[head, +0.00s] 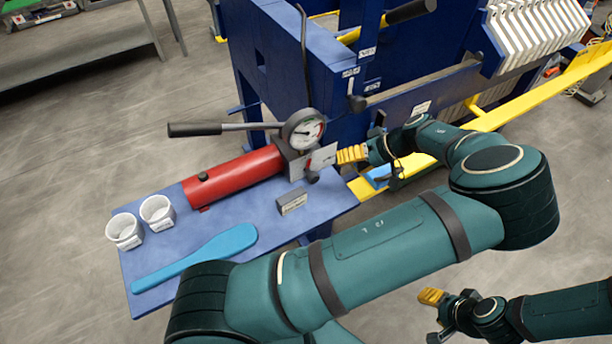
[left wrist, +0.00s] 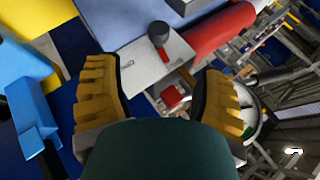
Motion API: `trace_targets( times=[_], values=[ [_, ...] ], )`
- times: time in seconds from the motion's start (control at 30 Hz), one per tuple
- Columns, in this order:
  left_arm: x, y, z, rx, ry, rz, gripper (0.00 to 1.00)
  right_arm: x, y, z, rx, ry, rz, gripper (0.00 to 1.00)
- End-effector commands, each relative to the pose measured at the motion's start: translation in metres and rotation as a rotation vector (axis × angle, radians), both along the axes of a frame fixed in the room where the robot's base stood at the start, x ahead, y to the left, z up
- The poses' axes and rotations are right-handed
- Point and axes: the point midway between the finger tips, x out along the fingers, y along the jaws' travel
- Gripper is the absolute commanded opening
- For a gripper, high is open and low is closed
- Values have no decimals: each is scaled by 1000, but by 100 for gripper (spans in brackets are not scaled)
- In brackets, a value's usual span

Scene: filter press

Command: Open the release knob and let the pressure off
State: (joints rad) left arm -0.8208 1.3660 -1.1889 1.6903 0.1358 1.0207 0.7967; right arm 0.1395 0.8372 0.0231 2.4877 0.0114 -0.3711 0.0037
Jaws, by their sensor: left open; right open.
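The red hand pump (head: 235,174) lies on a blue shelf, with a round pressure gauge (head: 303,130) at its right end. A small dark knob (head: 313,177) shows below a pale plate (head: 322,157) on the pump block. In the left wrist view a dark round knob (left wrist: 158,30) on a short stem stands before a light grey plate (left wrist: 150,65). My left gripper (head: 342,154) is open, just right of the pale plate, its yellow fingers pointing at it; nothing is between them. My right gripper (head: 428,298) is open and empty, low at the right, away from the pump.
The black pump handle (head: 195,129) reaches left above the pump. Two white cups (head: 125,231), a blue paddle (head: 205,255) and a small grey block (head: 292,202) are on the shelf (head: 285,222). The blue press frame (head: 275,60) and a yellow rail (head: 520,104) stand behind.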

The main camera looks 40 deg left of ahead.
Motion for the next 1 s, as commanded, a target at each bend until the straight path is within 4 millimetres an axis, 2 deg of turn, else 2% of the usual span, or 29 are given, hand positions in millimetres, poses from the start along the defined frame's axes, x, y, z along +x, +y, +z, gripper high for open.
trace_targets(
  times=[0.17, 0.7, 1.0],
  values=[
    [-6, 13, -14, 1, 3, 2, 69, 0, 0, -1, -1, 0, -1, 47],
    [-37, 75, -83, 0, 3, 1, 69, 0, 0, -2, -1, 0, 0, 47],
    [-43, 87, -96, 0, 2, 0, 69, 0, 0, -2, -1, 0, 0, 47]
  ],
)
